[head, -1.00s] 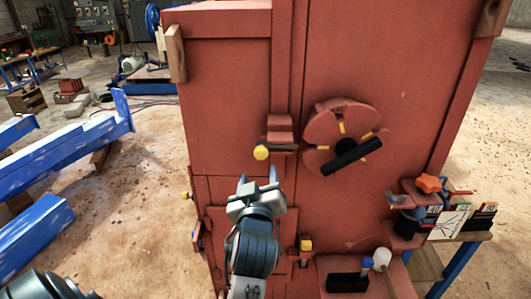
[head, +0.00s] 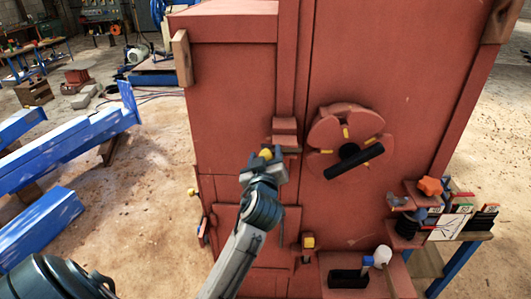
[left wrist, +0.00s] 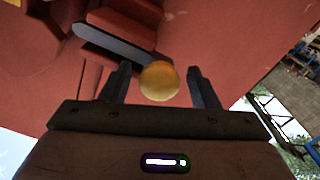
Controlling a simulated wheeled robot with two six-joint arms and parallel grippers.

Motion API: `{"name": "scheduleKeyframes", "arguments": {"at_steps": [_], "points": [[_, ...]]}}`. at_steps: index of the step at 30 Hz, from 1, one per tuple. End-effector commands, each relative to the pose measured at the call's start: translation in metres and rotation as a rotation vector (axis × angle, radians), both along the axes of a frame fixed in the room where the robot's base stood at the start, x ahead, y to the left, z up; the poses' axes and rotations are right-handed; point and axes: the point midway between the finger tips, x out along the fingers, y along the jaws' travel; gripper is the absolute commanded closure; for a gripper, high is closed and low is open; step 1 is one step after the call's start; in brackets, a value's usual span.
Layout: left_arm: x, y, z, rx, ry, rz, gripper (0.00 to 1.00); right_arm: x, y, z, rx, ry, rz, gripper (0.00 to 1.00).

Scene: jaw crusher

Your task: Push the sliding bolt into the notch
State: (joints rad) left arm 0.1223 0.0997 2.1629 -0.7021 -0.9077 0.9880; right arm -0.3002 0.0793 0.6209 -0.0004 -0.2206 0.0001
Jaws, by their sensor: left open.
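The sliding bolt's round yellow knob (head: 266,153) sits at the red block (head: 285,140) on the front of the red machine. My left gripper (head: 264,163) is right at the knob. In the left wrist view the yellow knob (left wrist: 160,80) shows between the two fingers of the open gripper (left wrist: 160,88), with gaps on both sides. A grey bar (left wrist: 120,42) runs beside red blocks behind the knob. I cannot make out the notch clearly. My right gripper is out of view.
A red handwheel with a black grip (head: 352,161) is right of the bolt. Another yellow knob (head: 308,242) sits lower down. A small bench with cards (head: 450,226) stands at the right. Blue beams (head: 60,165) lie at the left.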

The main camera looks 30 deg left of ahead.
Motion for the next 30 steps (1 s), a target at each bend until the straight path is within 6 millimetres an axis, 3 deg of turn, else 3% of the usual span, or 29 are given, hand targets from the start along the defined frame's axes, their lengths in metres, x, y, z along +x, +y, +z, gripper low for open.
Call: {"name": "scheduleKeyframes", "arguments": {"at_steps": [7,16,22,30], "points": [[0.001,0.000,0.000,0.000,0.000,0.000,0.45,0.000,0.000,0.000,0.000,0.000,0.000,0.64],[0.001,0.000,0.000,0.000,0.000,0.000,1.00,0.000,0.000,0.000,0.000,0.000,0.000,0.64],[0.004,-0.005,-0.002,-0.003,-0.002,0.000,1.00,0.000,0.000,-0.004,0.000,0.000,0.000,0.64],[0.020,-0.031,-0.003,-0.005,-0.002,0.002,1.00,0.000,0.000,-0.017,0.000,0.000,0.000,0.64]]}}
